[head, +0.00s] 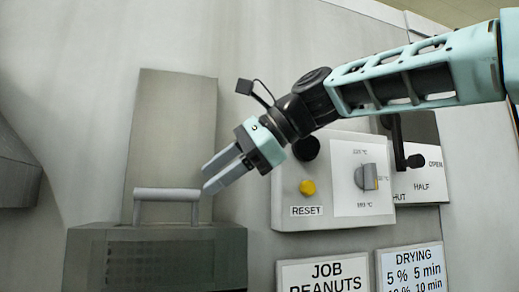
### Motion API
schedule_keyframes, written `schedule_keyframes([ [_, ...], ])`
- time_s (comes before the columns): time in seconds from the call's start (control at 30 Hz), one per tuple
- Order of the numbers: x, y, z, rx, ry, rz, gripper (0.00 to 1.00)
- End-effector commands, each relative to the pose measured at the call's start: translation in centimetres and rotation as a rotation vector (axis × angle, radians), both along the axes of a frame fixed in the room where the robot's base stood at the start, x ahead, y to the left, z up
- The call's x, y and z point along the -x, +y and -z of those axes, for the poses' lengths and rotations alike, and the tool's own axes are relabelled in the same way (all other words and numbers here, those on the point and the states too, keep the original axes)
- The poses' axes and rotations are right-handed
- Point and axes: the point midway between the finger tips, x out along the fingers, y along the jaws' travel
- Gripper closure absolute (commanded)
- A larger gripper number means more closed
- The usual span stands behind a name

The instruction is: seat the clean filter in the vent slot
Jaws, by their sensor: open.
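A dark grey box-like piece with a fine mesh front (155,262) and a light grey bar handle (167,194) on top stands at the lower left. It looks like a filter, but I cannot tell whether it is the clean one or whether it sits in a slot. A tall plain grey panel (172,125) rises behind it. No open vent slot can be made out. My gripper (206,181) is open and empty, pointing down-left. Its fingertips are beside and slightly above the handle's right end; I cannot tell if they touch. The box's lower part is cut off by the frame.
Right of my gripper is a control box with a yellow reset button (307,187) and a temperature knob (371,177). A black lever (402,150) stands beyond it. Signs (325,275) hang below. A dark grey part (15,170) juts in at the left edge.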

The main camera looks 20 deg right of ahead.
Motion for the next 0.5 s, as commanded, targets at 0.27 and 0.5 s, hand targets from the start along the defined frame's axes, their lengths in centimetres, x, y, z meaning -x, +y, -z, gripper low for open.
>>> schedule_keyframes([
  [0.27,2.6,-4.4,-3.5,-0.002,-0.003,0.002,0.55],
  [0.5,3.7,-6.3,-5.1,0.0,-0.001,0.001,0.55],
])
